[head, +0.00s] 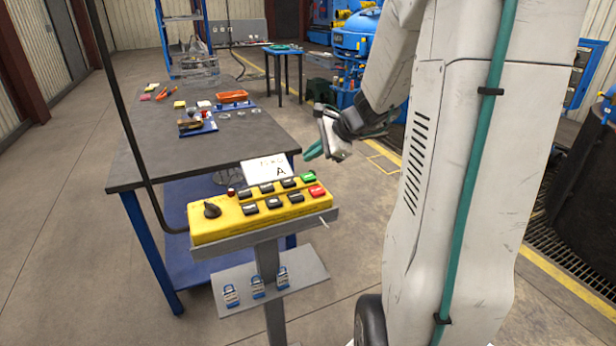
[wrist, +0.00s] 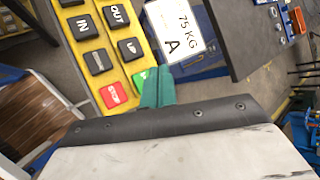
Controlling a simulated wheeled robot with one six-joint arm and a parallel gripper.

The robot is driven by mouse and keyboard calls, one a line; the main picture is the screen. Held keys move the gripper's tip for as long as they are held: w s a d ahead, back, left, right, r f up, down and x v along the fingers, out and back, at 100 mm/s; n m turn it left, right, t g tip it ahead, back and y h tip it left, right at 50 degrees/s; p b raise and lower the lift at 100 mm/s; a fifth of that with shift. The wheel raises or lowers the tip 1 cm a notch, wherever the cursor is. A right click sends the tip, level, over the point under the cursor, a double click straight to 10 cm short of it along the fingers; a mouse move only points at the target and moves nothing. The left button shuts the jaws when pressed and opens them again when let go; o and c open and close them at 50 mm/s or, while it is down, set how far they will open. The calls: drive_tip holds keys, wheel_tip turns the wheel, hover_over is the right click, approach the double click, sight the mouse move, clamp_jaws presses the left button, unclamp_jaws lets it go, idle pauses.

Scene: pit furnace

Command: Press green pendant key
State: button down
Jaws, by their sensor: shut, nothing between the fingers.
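The yellow pendant (head: 225,222) lies on a grey stand, with a dark rotary knob at its left end and several black keys. The green key (head: 308,177) is at its right end, behind the red stop key (head: 317,191). My gripper (head: 312,152) is shut and empty, above and behind the green key in the head view. In the wrist view my teal fingertips (wrist: 157,84) are together and partly cover the green key (wrist: 142,78). The red STOP key (wrist: 114,95) shows left of them. I cannot tell whether the fingertips touch the key.
A white card (head: 266,168) marked A stands behind the pendant. A dark-topped table (head: 150,150) with an orange tray (head: 232,97) and small parts is behind. A black cable (head: 133,130) runs up from the pendant's left.

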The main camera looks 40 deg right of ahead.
sight(303, 175)
drive_tip(key=shift+f, duration=1.45)
idle(1.0)
drive_tip(key=shift+f, duration=0.4)
drive_tip(key=shift+f, duration=0.45)
idle(0.7)
drive_tip(key=shift+r, duration=0.9)
drive_tip(key=shift+r, duration=2.5)
